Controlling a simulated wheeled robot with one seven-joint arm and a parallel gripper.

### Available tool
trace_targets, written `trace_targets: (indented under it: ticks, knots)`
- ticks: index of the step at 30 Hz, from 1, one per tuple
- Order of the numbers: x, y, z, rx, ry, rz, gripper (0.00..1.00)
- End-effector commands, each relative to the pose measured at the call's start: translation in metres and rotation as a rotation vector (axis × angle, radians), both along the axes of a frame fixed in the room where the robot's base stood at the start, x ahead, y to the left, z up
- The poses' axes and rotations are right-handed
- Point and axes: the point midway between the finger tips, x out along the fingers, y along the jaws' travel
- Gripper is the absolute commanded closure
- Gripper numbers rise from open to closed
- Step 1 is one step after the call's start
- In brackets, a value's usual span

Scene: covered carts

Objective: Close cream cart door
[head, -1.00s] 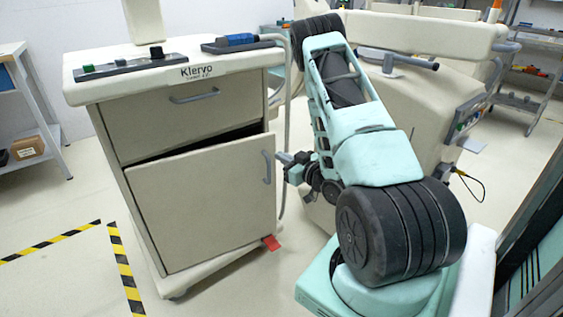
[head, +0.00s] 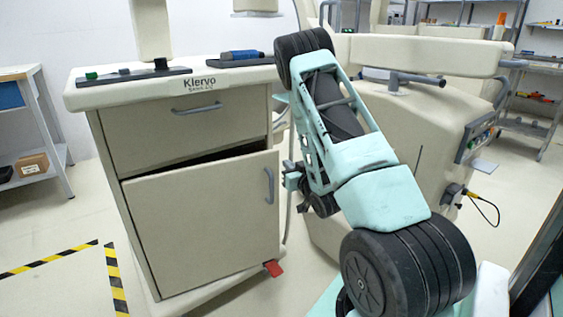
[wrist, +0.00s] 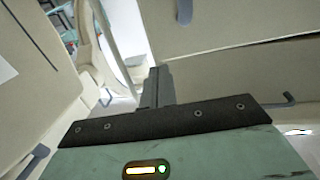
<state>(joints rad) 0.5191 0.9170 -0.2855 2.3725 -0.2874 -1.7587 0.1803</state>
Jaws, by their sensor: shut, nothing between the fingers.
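The cream cart (head: 190,137) labelled Klervo stands at left in the head view. Its lower door (head: 200,225) is slightly ajar, with a dark gap along its top and its right edge standing out from the body. A grey vertical handle (head: 269,185) is near that right edge. My gripper (head: 291,178) is just right of the handle, apart from it, partly hidden by my arm. In the wrist view, my gripper (wrist: 157,88) is shut and empty. The door (wrist: 235,20) with its handle (wrist: 184,10) fills the top right there; I cannot tell whether the fingers touch it.
The drawer (head: 190,130) above the door looks shut. A red tab (head: 273,268) sticks out at the cart's lower right. A second cream machine (head: 400,165) stands behind my arm at right. A yellow cable (head: 485,201) hangs from it. Floor with striped tape (head: 52,258) is clear at left.

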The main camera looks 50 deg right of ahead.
Motion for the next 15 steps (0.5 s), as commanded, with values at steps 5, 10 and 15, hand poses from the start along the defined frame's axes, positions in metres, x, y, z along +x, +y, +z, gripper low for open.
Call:
trace_targets:
  ticks: [5, 10, 15]
  knots:
    - [0.029, -0.013, -0.001, -0.002, -0.002, 0.001, 1.00]
    - [0.045, -0.019, -0.001, -0.001, -0.001, 0.001, 1.00]
    - [0.050, -0.022, 0.000, 0.000, 0.001, 0.000, 1.00]
